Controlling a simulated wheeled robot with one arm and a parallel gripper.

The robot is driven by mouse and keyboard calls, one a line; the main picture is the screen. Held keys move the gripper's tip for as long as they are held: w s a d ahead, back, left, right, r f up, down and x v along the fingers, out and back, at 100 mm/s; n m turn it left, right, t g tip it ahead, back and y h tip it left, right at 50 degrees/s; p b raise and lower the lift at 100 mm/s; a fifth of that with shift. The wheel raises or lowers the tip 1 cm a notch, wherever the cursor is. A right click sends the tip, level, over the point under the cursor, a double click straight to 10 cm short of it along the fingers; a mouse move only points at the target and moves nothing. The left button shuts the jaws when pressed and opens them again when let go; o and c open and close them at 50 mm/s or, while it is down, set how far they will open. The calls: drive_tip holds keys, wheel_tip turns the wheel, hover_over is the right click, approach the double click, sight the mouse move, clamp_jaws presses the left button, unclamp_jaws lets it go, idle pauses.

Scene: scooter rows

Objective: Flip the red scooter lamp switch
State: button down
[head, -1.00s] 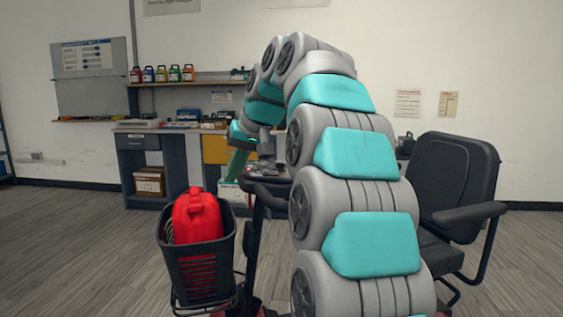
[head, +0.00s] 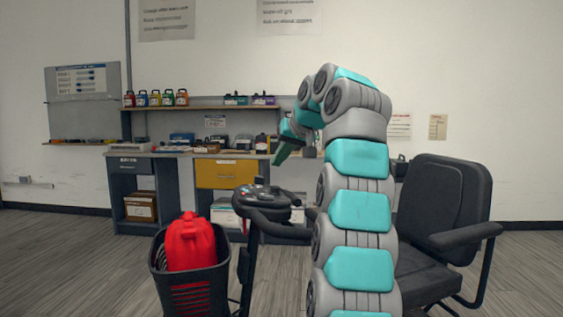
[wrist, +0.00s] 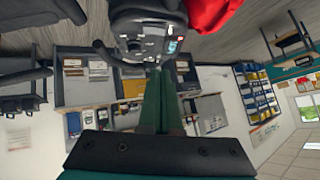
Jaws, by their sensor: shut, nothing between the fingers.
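The scooter's dark control console (head: 262,196) stands on its steering column in the head view, left of my arm. In the wrist view the console (wrist: 148,42) is at top centre, with small controls on its face. I cannot tell which of them is the lamp switch. My gripper (head: 281,158) is above the console and slightly to its right in the head view. In the wrist view its green fingers (wrist: 158,78) are together and empty, pointing toward the console, apparently apart from it.
A black basket (head: 185,290) on the scooter's front holds a red can (head: 190,243). The black seat (head: 445,205) is right of my arm. A workbench with a yellow drawer (head: 225,174) and shelves stand along the back wall. Open floor lies at left.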

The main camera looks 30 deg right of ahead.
drive_tip(key=b, duration=0.1)
hover_over(266, 196)
drive_tip(key=f, duration=0.4)
drive_tip(key=shift+s+d+f, duration=0.35)
drive_tip(key=shift+s+d, duration=0.05)
drive_tip(key=shift+a+f+b, duration=0.15)
drive_tip(key=shift+f+b, duration=0.5)
drive_tip(key=shift+b, duration=0.15)
drive_tip(key=shift+a+f+b, duration=0.2)
drive_tip(key=shift+f+b, duration=0.15)
drive_tip(key=shift+f, duration=0.2)
drive_tip(key=shift+a+f+b, duration=0.15)
drive_tip(key=shift+f+b, duration=0.2)
drive_tip(key=shift+f, duration=0.2)
